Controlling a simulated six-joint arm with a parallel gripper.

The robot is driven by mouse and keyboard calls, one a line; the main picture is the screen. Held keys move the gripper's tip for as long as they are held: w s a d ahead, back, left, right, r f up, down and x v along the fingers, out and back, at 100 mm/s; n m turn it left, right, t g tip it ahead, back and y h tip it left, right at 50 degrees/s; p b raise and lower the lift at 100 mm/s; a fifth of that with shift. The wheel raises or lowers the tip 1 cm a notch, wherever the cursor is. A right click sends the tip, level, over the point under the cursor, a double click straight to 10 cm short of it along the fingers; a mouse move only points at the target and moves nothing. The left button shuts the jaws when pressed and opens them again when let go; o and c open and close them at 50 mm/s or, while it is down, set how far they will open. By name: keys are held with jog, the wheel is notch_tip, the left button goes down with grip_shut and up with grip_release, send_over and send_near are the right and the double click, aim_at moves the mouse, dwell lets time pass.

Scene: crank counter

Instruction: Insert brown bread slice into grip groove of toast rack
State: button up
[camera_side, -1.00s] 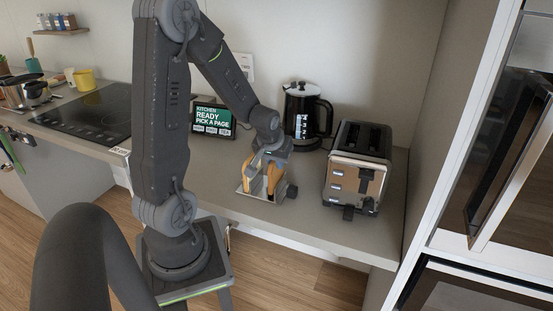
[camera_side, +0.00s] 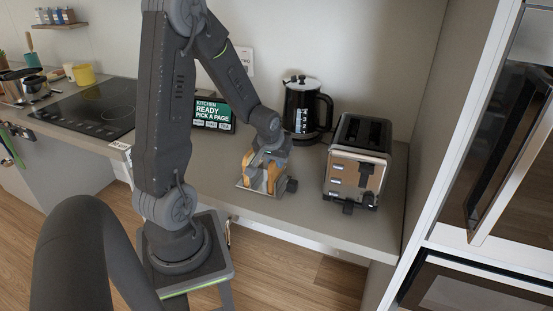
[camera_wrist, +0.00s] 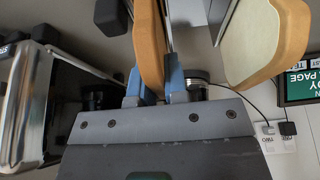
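The brown bread slice (camera_wrist: 149,42) shows edge-on in the wrist view, between the two blue fingertips of my gripper (camera_wrist: 157,85). The fingers are close on both its sides, and my gripper appears shut on it. In the side view my gripper (camera_side: 266,166) points down over the toast rack (camera_side: 247,186) on the counter. The slice stands upright within the rack's outline, beside a thin metal divider (camera_wrist: 169,25). A second slice (camera_wrist: 252,42), pale-faced with brown crust, stands apart to the right. The slices' lower edges and the groove bottom are hidden.
A chrome toaster (camera_side: 358,165) stands right of the rack, with a black-and-steel kettle (camera_side: 303,110) behind. A tablet (camera_side: 213,115) stands back left, beside the black cooktop (camera_side: 95,112). The counter's front edge is close to the rack.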

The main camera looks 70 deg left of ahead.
jog(key=o, duration=0.5)
jog(key=shift+o, duration=0.2)
jog(key=shift+r, duration=0.1)
jog(key=v, duration=1.4)
jog(key=s+d+r+m+h, duration=0.1)
jog(key=s+d+r+m, duration=0.1)
jog(key=d, duration=0.5)
jog(key=s+d+r+m+t+h, duration=0.1)
jog(key=d+r+m, duration=0.1)
jog(key=d+m, duration=0.2)
jog(key=s+d+r+m+t+h, duration=0.1)
jog(key=s+d+m, duration=0.1)
jog(key=d, duration=0.8)
jog(key=shift+s+r+m, duration=0.3)
jog(key=shift+r+m, duration=0.1)
jog(key=shift+m, duration=0.1)
